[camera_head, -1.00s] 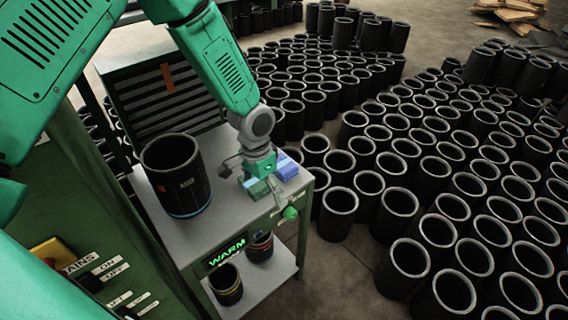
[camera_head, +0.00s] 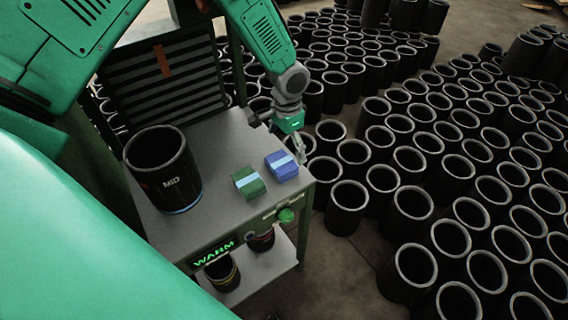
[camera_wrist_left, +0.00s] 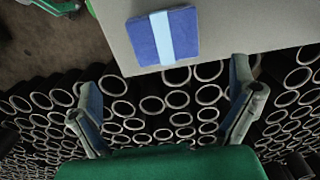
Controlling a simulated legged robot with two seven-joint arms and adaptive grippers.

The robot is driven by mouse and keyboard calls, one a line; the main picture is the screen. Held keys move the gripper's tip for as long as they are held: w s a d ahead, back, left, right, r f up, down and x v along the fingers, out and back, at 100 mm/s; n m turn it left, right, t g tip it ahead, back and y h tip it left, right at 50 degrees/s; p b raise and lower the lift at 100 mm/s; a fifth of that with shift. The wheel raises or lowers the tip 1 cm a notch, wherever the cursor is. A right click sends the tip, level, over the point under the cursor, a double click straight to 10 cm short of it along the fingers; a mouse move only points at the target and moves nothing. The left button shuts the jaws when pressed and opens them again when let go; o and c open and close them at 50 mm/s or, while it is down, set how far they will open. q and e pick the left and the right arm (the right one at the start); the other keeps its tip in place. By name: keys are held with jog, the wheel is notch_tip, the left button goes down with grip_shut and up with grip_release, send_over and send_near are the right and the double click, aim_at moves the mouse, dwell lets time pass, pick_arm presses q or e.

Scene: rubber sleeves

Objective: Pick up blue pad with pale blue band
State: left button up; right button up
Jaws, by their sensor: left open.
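The blue pad (camera_head: 281,166) with a pale blue band lies flat on the grey cart top, near its right edge. It also shows at the top of the left wrist view (camera_wrist_left: 186,33), band across its middle. A green pad (camera_head: 248,183) with a pale blue band lies just left of it. My left gripper (camera_head: 282,138) is open and empty, behind and beside the blue pad in the head view. In the left wrist view its spread fingers (camera_wrist_left: 166,105) are apart from the pad, with black sleeves seen below between them. My right gripper is not in view.
A large black sleeve marked MID (camera_head: 165,190) stands on the cart top (camera_head: 215,150), left of the pads. A green knob (camera_head: 286,215) and a lit WARM sign are on the cart's front. Sleeves stand on its lower shelf. Many black sleeves (camera_head: 410,200) crowd the floor at right.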

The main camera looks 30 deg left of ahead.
aim_at(282, 160)
pick_arm(q)
notch_tip(282, 160, down, 3)
jog(key=shift+r, duration=0.2)
jog(key=shift+a+f, duration=0.3)
jog(key=shift+f, duration=0.25)
jog(key=f, duration=0.3)
jog(key=f+p, duration=0.1)
jog(key=shift+s+a+f, duration=0.1)
jog(key=shift+a+f, duration=0.2)
jog(key=shift+a, duration=0.1)
jog(key=shift+d+f, duration=0.15)
jog(key=shift+d, duration=0.2)
jog(key=c, duration=1.1)
jog(key=shift+c, duration=0.3)
